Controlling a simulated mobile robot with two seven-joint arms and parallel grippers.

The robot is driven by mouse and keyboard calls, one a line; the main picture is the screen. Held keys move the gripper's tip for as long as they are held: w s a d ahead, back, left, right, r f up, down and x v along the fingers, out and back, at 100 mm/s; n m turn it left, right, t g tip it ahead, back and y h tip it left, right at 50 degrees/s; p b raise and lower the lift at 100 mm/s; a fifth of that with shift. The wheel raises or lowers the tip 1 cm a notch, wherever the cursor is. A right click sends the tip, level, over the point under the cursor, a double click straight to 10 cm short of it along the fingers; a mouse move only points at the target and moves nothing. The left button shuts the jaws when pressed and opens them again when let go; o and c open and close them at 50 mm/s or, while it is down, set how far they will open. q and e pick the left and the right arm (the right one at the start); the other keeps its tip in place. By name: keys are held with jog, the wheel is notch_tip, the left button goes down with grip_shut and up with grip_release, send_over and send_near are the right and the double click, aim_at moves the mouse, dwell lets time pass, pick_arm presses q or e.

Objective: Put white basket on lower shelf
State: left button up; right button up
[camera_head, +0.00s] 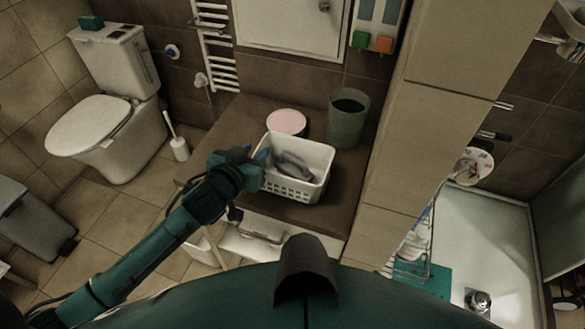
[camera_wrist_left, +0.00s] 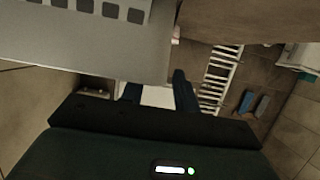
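The white basket (camera_head: 312,190), with slotted sides, stands upright on the brown counter (camera_head: 222,130); a grey cloth-like item (camera_head: 293,166) lies in it. My left gripper (camera_head: 262,157) is at the basket's left rim, its blue tip close to it; contact cannot be told. In the left wrist view the basket's wall (camera_wrist_left: 85,40) fills the upper left and partly covers one finger. The two fingers (camera_wrist_left: 157,92) stand apart there, so the gripper looks open. My right gripper is not in view.
A pink-topped round item (camera_head: 287,122) and a grey-green bin (camera_head: 348,120) stand behind the basket. A white drawer front (camera_head: 250,246) shows below. The toilet (camera_head: 110,130) and toilet brush (camera_head: 179,148) are left.

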pick_arm(q)
jog(key=shift+w+d+f, duration=0.2)
jog(key=shift+w+f, duration=0.05)
jog(key=shift+w, duration=0.3)
jog(key=shift+c, duration=0.3)
grip_shut()
